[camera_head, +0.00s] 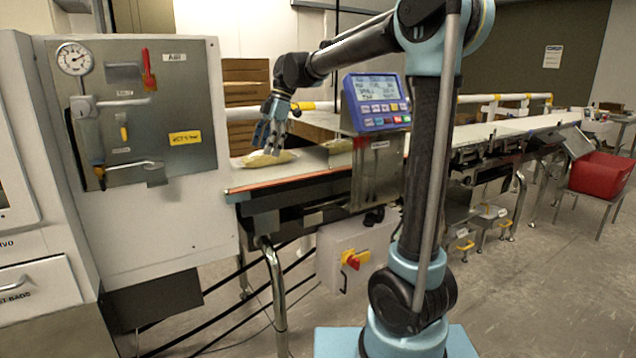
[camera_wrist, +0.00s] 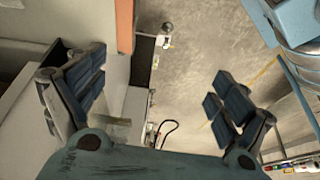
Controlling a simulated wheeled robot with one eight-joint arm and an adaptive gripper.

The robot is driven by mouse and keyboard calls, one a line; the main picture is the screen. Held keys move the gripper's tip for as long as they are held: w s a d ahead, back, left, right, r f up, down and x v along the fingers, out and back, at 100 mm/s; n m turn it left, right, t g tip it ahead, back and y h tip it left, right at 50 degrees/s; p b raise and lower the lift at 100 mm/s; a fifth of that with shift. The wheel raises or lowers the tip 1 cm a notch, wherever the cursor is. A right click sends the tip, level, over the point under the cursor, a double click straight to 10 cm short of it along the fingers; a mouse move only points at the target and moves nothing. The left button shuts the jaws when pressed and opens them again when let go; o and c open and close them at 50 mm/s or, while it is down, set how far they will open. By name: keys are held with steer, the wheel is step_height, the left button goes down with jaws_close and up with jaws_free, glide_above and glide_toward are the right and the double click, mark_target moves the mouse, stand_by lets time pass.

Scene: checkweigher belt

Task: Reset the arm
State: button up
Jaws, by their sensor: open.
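My arm reaches up and over to the left in the head view. My gripper (camera_head: 270,138) hangs from its end, fingers pointing down, over the near end of the belt. A pale yellowish bag (camera_head: 268,159) lies on the belt right below the fingertips; I cannot tell whether they touch it. In the wrist view my gripper (camera_wrist: 155,100) has its two padded fingers spread wide, with nothing held between them. The floor and the machine's side show between the fingers there.
The belt (camera_head: 300,172) runs off to the right, past a blue display (camera_head: 376,102) on a post. Another bag (camera_head: 338,146) lies beside the display. A white cabinet with a gauge panel (camera_head: 145,110) stands close on the left. A red bin (camera_head: 600,173) stands far right.

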steer(key=s+d+f+m+t, duration=0.1)
steer(key=s+d+f+m, duration=0.25)
steer(key=d, duration=0.35)
steer(key=s+d+f+m+t+h, duration=0.1)
steer(key=s+d+f+m, duration=0.2)
steer(key=d, duration=0.4)
steer(key=s+d+f+m+t, duration=0.1)
steer(key=s+d+m, duration=0.2)
steer(key=d+m, duration=0.3)
steer(key=s+d+f+m+t+h, duration=0.1)
steer(key=s+d+f+m+h, duration=0.1)
steer(key=s+d+f+m, duration=0.9)
steer(key=s+d+f, duration=0.4)
steer(key=f, duration=0.2)
steer(key=shift+d+f+h, duration=0.15)
steer(key=shift+d+h, duration=0.2)
steer(key=shift+h, duration=0.05)
steer(key=shift+w+f, duration=0.2)
steer(key=shift+w, duration=0.3)
